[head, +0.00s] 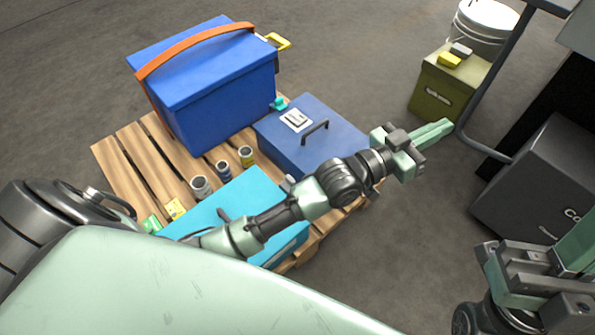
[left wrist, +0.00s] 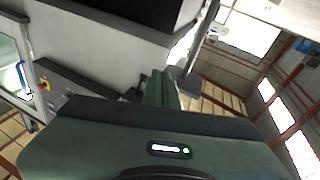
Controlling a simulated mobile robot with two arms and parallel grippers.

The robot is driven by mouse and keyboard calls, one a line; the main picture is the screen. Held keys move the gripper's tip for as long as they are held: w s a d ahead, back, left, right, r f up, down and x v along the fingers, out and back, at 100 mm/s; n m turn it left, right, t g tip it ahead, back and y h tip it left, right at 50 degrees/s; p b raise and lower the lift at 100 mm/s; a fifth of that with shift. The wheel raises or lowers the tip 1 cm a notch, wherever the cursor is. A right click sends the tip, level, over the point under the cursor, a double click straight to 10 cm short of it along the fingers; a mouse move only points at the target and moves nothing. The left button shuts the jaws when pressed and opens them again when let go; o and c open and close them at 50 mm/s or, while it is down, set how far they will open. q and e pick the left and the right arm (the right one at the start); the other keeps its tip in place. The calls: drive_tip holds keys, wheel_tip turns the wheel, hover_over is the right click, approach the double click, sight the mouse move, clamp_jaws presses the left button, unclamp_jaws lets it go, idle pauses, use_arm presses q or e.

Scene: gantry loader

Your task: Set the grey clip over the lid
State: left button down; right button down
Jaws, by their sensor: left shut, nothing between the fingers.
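The blue cooler (head: 215,85) stands on the pallet in the head view, its lid (head: 190,58) closed with an orange strap (head: 195,48) across it. A yellow clip-like handle (head: 277,41) sticks out at its right side. A small grey piece (head: 461,49), possibly the grey clip, lies on the olive box (head: 440,87). My left gripper (head: 447,127) is shut and empty, in front of the olive box and clear of it. Its shut fingers also show in the left wrist view (left wrist: 162,88). My right gripper (head: 550,265) is partly in view at lower right; its fingertips are unclear.
A yellow block (head: 449,60) lies beside the grey piece. A dark blue case (head: 312,135), a cyan case (head: 240,205) and several small cans (head: 223,169) share the wooden pallet (head: 125,160). A white bucket (head: 483,25) and a dark grey cabinet (head: 540,180) stand at right.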

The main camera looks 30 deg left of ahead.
use_arm(q)
drive_tip(key=w+d+f+m+g+y, duration=0.1)
drive_tip(key=w+f+g+y, duration=0.3)
drive_tip(key=f, duration=0.8)
drive_tip(key=a+f+g+y, duration=0.1)
drive_tip(key=a+f+g, duration=0.2)
drive_tip(key=a+f, duration=0.1)
drive_tip(key=w+a+f+g+y, duration=0.1)
drive_tip(key=a+f+g+y, duration=0.1)
drive_tip(key=a+f+g, duration=0.1)
drive_tip(key=w+a+f+g+y, duration=0.1)
drive_tip(key=a+f+g+y, duration=0.1)
drive_tip(key=a+f, duration=0.3)
drive_tip(key=shift+a+f+n+g, duration=0.15)
drive_tip(key=shift+a+g, duration=0.15)
drive_tip(key=shift+a, duration=0.2)
drive_tip(key=shift+a+f+n+g, duration=0.15)
drive_tip(key=shift+a+g, duration=0.15)
drive_tip(key=shift+a, duration=0.2)
drive_tip(key=s+a+r+n+g+y, duration=0.1)
drive_tip(key=s+a+r+g+y, duration=0.1)
drive_tip(key=a, duration=0.5)
drive_tip(key=s+a+r+n+g+y, duration=0.1)
drive_tip(key=s+a+r+g, duration=0.1)
drive_tip(key=a, duration=0.5)
drive_tip(key=shift+r+g+y, duration=0.4)
drive_tip(key=shift+r+g, duration=0.2)
drive_tip(key=shift+g, duration=0.2)
drive_tip(key=shift+f, duration=0.1)
